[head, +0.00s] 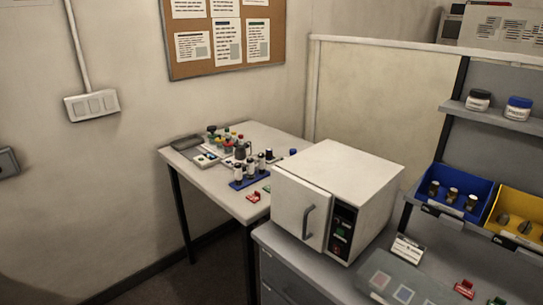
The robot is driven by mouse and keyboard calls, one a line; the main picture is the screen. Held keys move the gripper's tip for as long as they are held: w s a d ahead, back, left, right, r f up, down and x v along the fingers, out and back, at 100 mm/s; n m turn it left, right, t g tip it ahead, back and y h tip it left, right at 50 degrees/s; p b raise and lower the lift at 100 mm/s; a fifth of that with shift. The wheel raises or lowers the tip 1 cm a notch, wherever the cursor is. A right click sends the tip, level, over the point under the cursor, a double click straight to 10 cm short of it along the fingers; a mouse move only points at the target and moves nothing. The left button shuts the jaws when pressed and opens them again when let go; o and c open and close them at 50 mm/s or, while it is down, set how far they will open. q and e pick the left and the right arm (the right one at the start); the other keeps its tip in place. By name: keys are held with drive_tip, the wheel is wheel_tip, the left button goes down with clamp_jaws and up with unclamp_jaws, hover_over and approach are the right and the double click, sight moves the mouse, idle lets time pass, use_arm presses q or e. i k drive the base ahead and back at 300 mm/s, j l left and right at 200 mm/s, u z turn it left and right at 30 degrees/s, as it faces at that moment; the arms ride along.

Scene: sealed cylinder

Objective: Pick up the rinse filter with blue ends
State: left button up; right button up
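I cannot clearly make out a rinse filter with blue ends. A small blue-topped item (293,152) shows on the side table behind the white box-shaped appliance; most of it is hidden and I cannot tell what it is. A blue rack (239,184) on the same table holds several dark-capped vials. Neither of my grippers is in view.
The side table (190,161) also bears small coloured-capped items and a dark tray (187,142). The closed white appliance (340,177) stands on the grey bench. Blue (476,186) and yellow (503,203) bins and lidded jars (519,109) are at right. Floor shows at lower left.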

sight(269, 151)
drive_tip(key=i+l, duration=0.1)
drive_tip(key=i, duration=0.35)
drive_tip(key=i+l, duration=0.1)
drive_tip(key=i, duration=0.35)
